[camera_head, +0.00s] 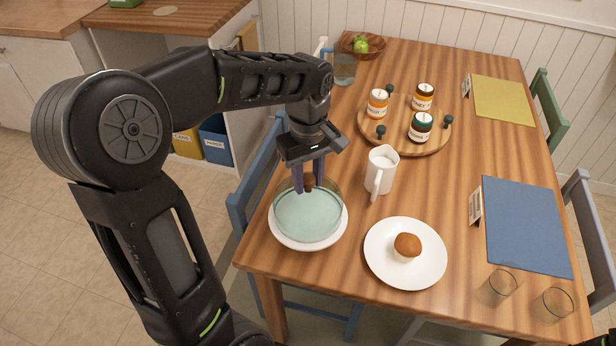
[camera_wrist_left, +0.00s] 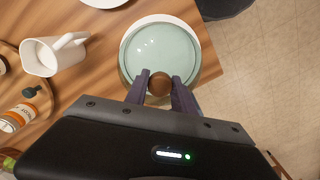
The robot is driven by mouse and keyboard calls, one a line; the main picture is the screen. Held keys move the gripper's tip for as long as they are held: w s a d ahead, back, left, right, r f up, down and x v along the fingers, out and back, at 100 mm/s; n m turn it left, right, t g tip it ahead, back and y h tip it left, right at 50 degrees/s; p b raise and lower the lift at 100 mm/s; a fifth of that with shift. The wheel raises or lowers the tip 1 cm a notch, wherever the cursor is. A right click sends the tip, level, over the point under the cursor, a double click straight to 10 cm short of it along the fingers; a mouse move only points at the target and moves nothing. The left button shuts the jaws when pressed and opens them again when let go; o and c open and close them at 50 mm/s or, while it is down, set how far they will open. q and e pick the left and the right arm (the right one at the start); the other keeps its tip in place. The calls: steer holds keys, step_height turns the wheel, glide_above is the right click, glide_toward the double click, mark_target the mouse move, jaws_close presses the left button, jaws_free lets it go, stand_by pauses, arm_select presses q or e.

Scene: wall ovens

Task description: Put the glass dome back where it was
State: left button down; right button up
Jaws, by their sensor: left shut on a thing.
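The glass dome (camera_head: 308,216) is pale green and clear, with a round brown knob (camera_wrist_left: 159,85) on top. My left gripper (camera_head: 308,178) comes down from above and is shut on that knob; its two fingers are on either side of the knob in the left wrist view (camera_wrist_left: 160,88). The dome is upright over a white plate (camera_head: 307,244) at the table's left front edge. I cannot tell whether its rim touches the plate. A second white plate (camera_head: 379,261) to the right bears an uncovered muffin (camera_head: 407,246). My right gripper does not show.
A white jug (camera_head: 381,171) stands just right of the dome. Behind it is a round wooden board (camera_head: 383,143) with several jars. Two glasses (camera_head: 503,283) and a blue mat (camera_head: 526,226) are at right. A blue chair (camera_head: 254,188) is close at the left edge.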

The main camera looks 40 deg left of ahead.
arm_select(q)
steer(key=shift+f, duration=0.15)
steer(key=c, duration=1.1)
jaws_free()
steer(key=shift+o, duration=0.2)
steer(key=shift+r, duration=0.35)
step_height(320, 180, up, 9)
steer(key=shift+f, duration=0.1)
steer(key=shift+r+p, duration=1.05)
steer(key=shift+r, duration=0.4)
